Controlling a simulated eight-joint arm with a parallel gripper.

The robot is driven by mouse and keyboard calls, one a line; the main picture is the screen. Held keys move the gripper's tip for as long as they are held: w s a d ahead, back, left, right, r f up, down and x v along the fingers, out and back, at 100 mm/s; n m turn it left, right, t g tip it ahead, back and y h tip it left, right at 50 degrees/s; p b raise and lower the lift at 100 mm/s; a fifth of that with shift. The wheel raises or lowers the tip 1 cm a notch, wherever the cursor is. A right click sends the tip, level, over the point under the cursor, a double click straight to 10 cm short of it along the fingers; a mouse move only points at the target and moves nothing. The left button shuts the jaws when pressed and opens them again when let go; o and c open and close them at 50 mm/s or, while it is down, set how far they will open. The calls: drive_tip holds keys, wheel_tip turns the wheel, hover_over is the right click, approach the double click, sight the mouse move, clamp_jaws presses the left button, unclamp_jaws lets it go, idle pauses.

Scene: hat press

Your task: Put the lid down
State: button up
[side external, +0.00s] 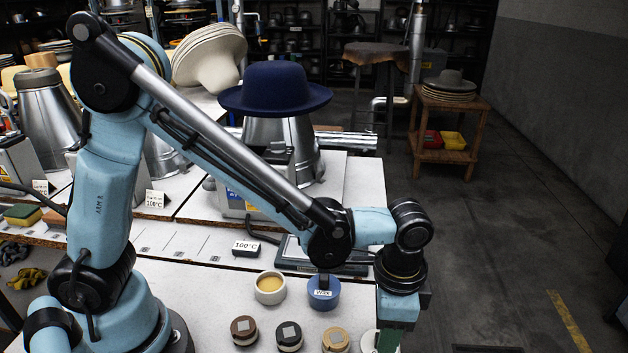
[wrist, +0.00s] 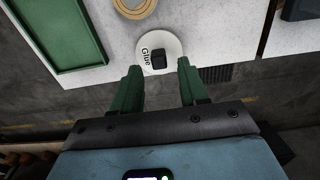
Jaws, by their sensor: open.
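A round white lid marked "Glue" (wrist: 147,66) with a black knob (wrist: 159,58) shows in the wrist view, just beyond my fingertips. I cannot tell whether it sits on a jar or on the table. My gripper (wrist: 158,68) is open and empty, its green fingers apart on either side of the lid's near part. In the side external view, my gripper (side external: 389,341) points down at the table's near right; a white round thing (side external: 367,341) is partly hidden behind it. A blue jar labelled "WAX" (side external: 323,294) stands beside an open cream pot (side external: 270,291) with yellow contents.
Brown, black and tan tins (side external: 335,341) stand in a row left of my gripper. A green tray (wrist: 103,48) lies left of the lid in the wrist view. The table edge runs close by my fingers. A blue hat (side external: 275,88) sits on a metal form behind.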

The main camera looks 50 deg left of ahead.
wheel_tip(320, 180, up, 10)
drive_tip(key=s+a+n+t, duration=0.3)
drive_tip(key=a+n+t, duration=0.4)
drive_tip(key=a, duration=1.3)
drive_tip(key=shift+r+n, duration=0.4)
drive_tip(key=shift+n, duration=0.6)
